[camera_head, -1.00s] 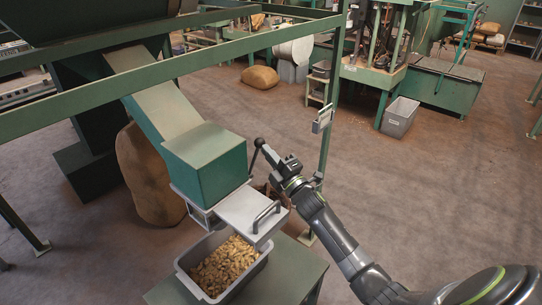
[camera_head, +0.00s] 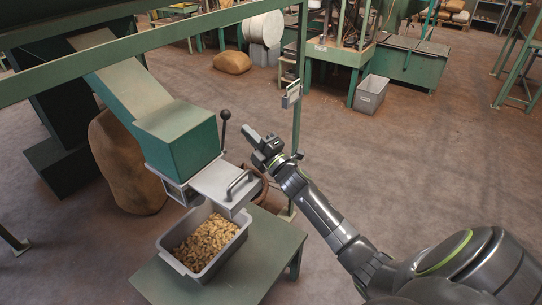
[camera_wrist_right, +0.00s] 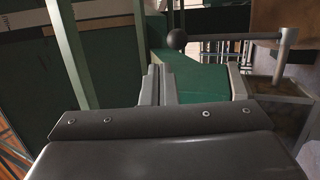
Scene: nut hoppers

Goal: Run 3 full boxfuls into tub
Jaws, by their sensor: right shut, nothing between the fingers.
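The grey tub (camera_head: 172,262) sits on a green table under the chute outlet and holds a heap of tan nuts (camera_head: 207,240). Above it, a green box (camera_head: 178,140) ends the sloping chute. A pale metal slide (camera_head: 213,182) with a dark loop handle (camera_head: 238,186) projects below the box. A lever (camera_head: 223,134) with a black knob (camera_head: 225,115) stands nearly upright beside the box; the knob also shows in the wrist view (camera_wrist_right: 177,39). My right gripper (camera_head: 247,132) is shut and empty, to the right of the lever and apart from it. My left gripper is out of view.
The green table (camera_head: 262,262) has bare room right of the tub. A green frame post (camera_head: 299,110) stands behind my right arm and a rail crosses above the chute. A brown sack (camera_head: 118,165) leans behind the chute. A grey bin (camera_head: 370,95) stands farther back.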

